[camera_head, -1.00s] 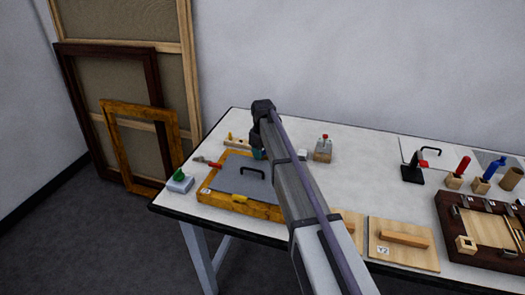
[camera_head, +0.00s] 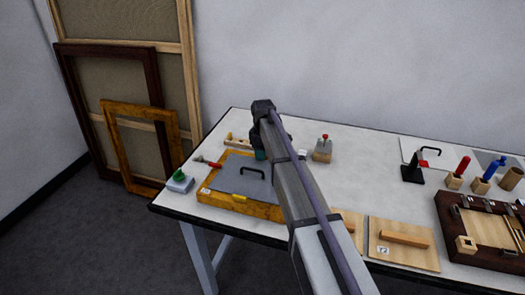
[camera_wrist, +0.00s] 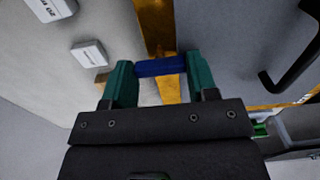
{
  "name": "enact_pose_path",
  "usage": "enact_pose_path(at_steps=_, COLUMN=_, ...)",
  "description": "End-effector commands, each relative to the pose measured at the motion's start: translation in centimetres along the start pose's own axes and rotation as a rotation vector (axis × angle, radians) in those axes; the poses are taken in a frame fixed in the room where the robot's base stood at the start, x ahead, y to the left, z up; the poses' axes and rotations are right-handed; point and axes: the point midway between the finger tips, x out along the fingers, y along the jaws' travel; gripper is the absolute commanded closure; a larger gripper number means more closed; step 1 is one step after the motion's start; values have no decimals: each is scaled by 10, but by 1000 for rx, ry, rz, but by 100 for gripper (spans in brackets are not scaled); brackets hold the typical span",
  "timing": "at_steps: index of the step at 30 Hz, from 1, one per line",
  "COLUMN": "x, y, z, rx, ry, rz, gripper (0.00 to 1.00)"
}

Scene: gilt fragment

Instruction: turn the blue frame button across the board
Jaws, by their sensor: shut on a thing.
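The blue frame button (camera_wrist: 160,67) shows in the wrist view as a short bar between the two teal fingers of my gripper (camera_wrist: 162,78). My gripper is shut on it, one finger at each end. The button lies over the gilt frame's rail (camera_wrist: 171,92), beside the edge of the grey board (camera_wrist: 228,60). Whether its end overlaps the board is hidden by the right finger. In the head view my gripper (camera_head: 261,154) is at the far right part of the gilt frame (camera_head: 235,205), and my arm hides the button. The board (camera_head: 235,182) with a black handle lies inside the frame.
A yellow button (camera_head: 241,198) is on the near rail, and a red-handled item (camera_head: 207,162) lies at the left. A block with a green top (camera_head: 179,182) stands left of the frame. A red-topped block (camera_head: 323,150) stands to the right. Wooden panels (camera_head: 402,245) lie farther right.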

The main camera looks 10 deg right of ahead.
Motion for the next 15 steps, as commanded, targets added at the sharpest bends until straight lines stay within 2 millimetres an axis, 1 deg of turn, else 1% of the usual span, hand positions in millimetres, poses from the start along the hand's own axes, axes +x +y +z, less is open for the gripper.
enact_pose_path(at_steps=5, x=0, y=0, z=0, rx=-1, ry=-1, rz=-1, gripper=71)
enact_pose_path(at_steps=6, x=0, y=0, z=0, rx=-1, ry=-1, rz=-1, gripper=44)
enact_pose_path(at_steps=13, x=0, y=0, z=0, rx=0, ry=0, rz=-1, gripper=22)
enact_pose_path(at_steps=15, x=0, y=0, z=0, rx=0, ry=0, rz=0, gripper=21)
